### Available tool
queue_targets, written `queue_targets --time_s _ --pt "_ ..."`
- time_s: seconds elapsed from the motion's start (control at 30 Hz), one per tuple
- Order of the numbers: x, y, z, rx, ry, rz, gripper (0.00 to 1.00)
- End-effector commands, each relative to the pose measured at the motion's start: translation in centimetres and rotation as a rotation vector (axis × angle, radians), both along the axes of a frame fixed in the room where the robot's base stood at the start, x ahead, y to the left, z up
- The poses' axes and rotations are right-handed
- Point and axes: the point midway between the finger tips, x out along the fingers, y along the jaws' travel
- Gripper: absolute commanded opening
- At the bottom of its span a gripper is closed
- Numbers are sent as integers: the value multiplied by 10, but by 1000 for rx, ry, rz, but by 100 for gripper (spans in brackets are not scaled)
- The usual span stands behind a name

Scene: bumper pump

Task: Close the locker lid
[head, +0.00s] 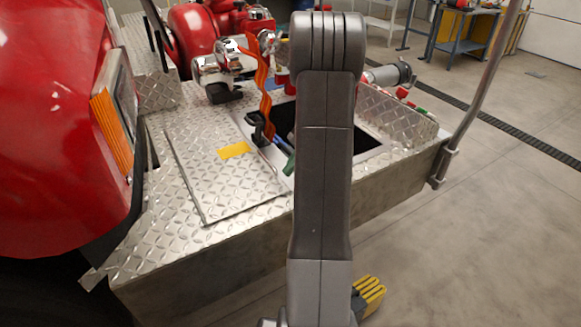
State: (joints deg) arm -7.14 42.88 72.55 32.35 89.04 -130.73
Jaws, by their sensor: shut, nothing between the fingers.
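The locker lid (213,178) appears to be the diamond-plate panel with a yellow label (234,150), lying flat on the bumper deck, left of the opening. The locker opening (371,141) is dark and uncovered, with a smooth metal rim; my grey arm link hides its middle. An orange strap (266,100) hangs from the pump fittings to the opening's left edge. A black piece (259,127) and a blue-green slender item (289,165) lie at that edge; I cannot tell whether they reach inside. My gripper cannot be made out; my arm may hide it.
A red pump (191,30) with chrome fittings (217,68) stands behind the opening. The red truck body (60,120) bounds the left. A metal pole (481,90) rises at the bumper's right corner. A yellow ridged object (371,292) shows low beside my arm.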

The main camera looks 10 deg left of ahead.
Motion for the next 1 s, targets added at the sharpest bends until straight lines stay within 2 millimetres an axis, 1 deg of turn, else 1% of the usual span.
queue_targets --time_s 0.17,0.4,0.6,0.8,1.0 --pt "11 -12 19 1 -5 -2 0" --pt "34 -40 62 0 -5 -3 0" --pt "49 -58 90 -1 -2 -1 0" --pt "55 -66 103 -1 0 -1 0" --pt "56 -67 104 0 0 -1 0"
